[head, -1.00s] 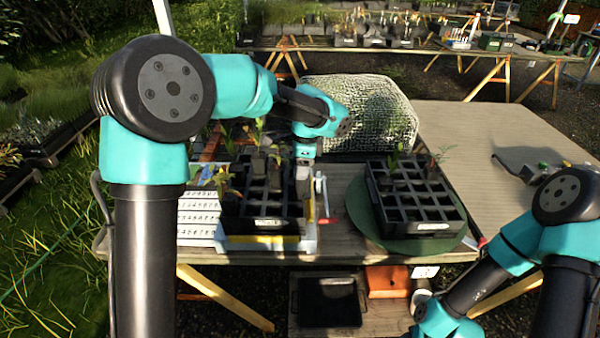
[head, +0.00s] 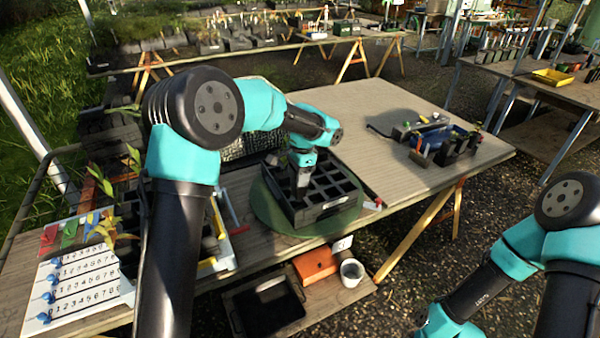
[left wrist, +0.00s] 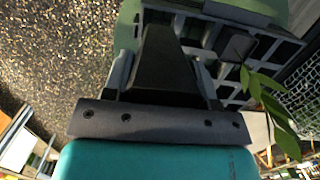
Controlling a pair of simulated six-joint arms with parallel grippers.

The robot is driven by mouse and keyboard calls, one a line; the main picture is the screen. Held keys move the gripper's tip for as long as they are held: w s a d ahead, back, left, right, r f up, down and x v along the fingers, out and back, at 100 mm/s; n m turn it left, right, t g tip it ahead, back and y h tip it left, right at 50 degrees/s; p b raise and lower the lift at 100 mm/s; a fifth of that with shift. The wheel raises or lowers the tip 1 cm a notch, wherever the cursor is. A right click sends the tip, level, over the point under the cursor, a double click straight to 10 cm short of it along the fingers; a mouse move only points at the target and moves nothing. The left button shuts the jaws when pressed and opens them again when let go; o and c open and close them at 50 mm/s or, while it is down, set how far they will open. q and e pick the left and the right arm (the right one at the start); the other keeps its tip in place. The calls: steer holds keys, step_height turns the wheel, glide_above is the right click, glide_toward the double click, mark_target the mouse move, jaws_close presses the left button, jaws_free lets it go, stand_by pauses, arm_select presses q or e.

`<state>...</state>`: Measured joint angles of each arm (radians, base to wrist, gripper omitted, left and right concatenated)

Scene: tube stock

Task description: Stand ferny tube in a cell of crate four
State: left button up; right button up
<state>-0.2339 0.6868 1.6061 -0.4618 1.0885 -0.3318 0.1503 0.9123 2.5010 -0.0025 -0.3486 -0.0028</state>
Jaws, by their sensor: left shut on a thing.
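My left gripper (head: 301,186) points down over the black celled crate (head: 333,206) on a round green mat. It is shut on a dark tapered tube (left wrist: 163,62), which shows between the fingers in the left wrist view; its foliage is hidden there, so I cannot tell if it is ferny. The crate's grid also shows in the left wrist view (left wrist: 196,32). I cannot tell whether the held tube's end is inside a cell. Another tube (left wrist: 238,45) with long green leaves stands near it. The crate's label is too small to read. My right gripper is out of view.
A second dark crate with leafy plants (head: 128,205) stands at the left, partly behind my left arm. A white numbered board (head: 85,275) lies in front of it. A tool caddy (head: 440,140) stands far right. The tabletop between caddy and mat is mostly clear.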

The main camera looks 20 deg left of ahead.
arm_select(q)
steer(key=shift+d, duration=0.1)
stand_by(0.3)
steer(key=shift+f, duration=0.2)
steer(key=shift+f, duration=1.05)
steer(key=shift+f, duration=0.4)
